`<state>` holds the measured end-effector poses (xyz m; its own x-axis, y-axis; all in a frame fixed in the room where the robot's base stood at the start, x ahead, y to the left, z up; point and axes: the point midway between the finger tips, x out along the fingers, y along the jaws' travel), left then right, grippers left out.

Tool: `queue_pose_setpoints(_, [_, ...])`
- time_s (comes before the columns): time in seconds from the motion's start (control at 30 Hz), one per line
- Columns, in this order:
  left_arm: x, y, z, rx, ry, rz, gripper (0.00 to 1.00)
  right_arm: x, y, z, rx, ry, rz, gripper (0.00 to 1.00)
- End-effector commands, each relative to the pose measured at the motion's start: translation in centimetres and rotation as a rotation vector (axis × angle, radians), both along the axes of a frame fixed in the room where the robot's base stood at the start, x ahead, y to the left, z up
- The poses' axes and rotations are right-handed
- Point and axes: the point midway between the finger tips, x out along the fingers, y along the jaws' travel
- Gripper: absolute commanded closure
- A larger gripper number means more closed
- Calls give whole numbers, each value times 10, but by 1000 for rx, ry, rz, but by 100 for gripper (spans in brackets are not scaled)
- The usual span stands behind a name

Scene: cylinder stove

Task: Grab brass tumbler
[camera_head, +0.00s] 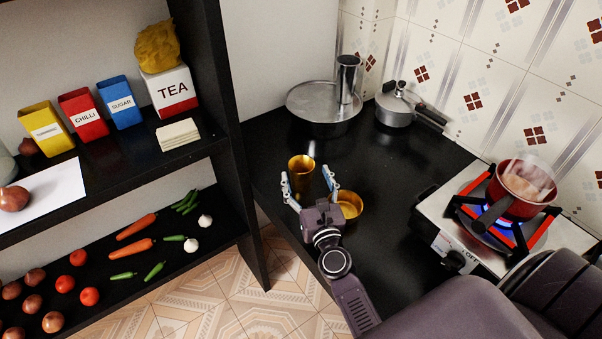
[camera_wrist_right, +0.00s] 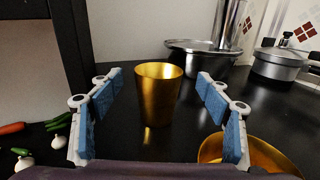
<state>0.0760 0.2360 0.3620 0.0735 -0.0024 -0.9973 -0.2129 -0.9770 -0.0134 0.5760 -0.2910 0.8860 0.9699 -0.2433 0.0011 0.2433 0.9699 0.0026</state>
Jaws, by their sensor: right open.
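The brass tumbler (camera_head: 301,168) stands upright on the black counter (camera_head: 405,190). In the right wrist view the tumbler (camera_wrist_right: 158,92) is near the middle, ahead of and between the two blue-padded fingers. My right gripper (camera_head: 309,182) is open and empty, with its fingers pointing toward the tumbler; it also shows in the right wrist view (camera_wrist_right: 160,92). I cannot tell whether a finger touches the tumbler, but gaps show on both sides. My left gripper is not in view.
A brass bowl (camera_head: 350,204) sits just right of the right gripper, close to its right finger. A large lidded steel pot (camera_head: 325,100) and a pressure cooker (camera_head: 395,110) stand behind. A lit stove (camera_head: 462,238) with a red pan (camera_head: 515,202) is right. A dark shelf (camera_head: 215,150) stands left.

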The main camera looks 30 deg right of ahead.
Motion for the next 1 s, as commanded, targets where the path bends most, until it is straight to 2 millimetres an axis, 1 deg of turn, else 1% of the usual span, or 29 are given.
queue_pose_setpoints(0.03, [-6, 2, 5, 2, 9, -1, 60, 8, -1, 5, -2, -1, 0, 30])
queue_pose_setpoints(0.13, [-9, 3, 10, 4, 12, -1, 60, 23, -4, 7, -4, -2, 0, 30])
queue_pose_setpoints(0.23, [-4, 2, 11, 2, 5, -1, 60, 36, -7, 5, -3, -1, 0, 30])
queue_pose_setpoints(0.3, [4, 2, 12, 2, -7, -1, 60, 42, -8, 4, -3, -1, 0, 30])
queue_pose_setpoints(0.47, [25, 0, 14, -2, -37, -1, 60, 45, -9, 3, -3, 1, 0, 30])
queue_pose_setpoints(0.53, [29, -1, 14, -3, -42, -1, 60, 45, -9, 3, -3, 1, 0, 30])
queue_pose_setpoints(0.6, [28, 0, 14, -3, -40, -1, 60, 45, -9, 3, -3, 1, 0, 31])
queue_pose_setpoints(0.9, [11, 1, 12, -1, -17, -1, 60, 44, -9, 3, -3, 1, 1, 64])
queue_pose_setpoints(1.0, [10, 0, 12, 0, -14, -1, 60, 44, -9, 3, -3, 1, 0, 75])
